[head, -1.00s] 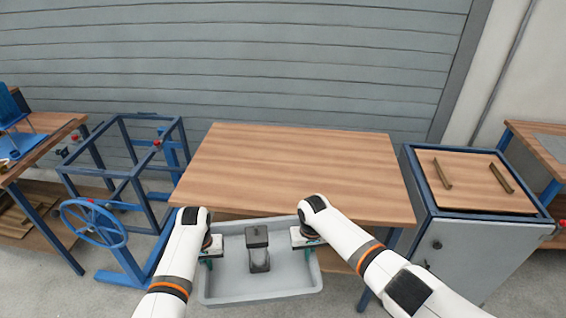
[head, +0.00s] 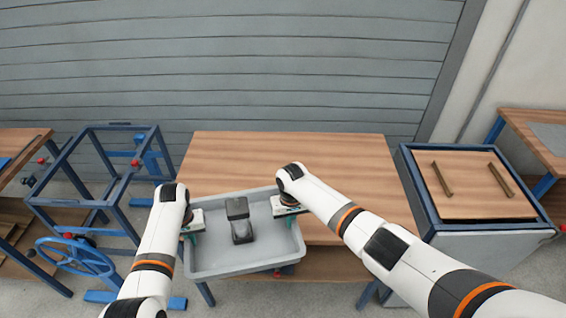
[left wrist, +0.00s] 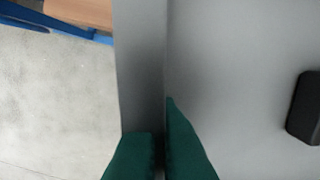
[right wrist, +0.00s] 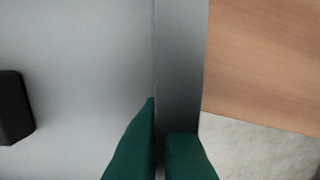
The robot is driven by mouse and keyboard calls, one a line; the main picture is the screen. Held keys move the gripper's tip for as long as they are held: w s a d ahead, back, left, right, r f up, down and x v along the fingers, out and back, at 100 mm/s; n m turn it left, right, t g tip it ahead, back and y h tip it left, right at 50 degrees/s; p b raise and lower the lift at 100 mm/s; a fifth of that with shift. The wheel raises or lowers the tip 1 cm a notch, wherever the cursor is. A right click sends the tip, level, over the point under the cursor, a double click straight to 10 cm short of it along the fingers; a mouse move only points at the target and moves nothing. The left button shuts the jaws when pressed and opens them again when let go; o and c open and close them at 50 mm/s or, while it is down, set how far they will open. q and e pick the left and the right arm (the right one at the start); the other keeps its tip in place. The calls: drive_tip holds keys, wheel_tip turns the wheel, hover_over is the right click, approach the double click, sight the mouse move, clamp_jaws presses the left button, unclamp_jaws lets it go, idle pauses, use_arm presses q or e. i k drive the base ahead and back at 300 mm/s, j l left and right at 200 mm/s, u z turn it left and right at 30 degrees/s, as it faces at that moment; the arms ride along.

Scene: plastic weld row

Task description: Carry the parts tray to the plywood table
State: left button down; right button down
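The grey parts tray (head: 262,258) is held level between my two arms, with a dark block-shaped part (head: 240,220) standing inside it. Its far part overlaps the near left edge of the plywood table (head: 290,160) in the head view; I cannot tell the height gap. My left gripper (head: 193,226) is shut on the tray's left wall, with green fingers either side of the wall (left wrist: 140,70) in the left wrist view. My right gripper (head: 288,212) is shut on the right wall, also seen in the right wrist view (right wrist: 180,70). The tabletop is bare.
A blue metal frame (head: 100,185) with a handwheel (head: 75,257) stands left of the table. A grey cabinet (head: 480,250) with a wooden top and two handles stands at the right. Other benches stand at both edges. A grey slatted wall is behind.

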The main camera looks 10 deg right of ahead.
sight(235, 183)
drive_tip(key=i, duration=0.9)
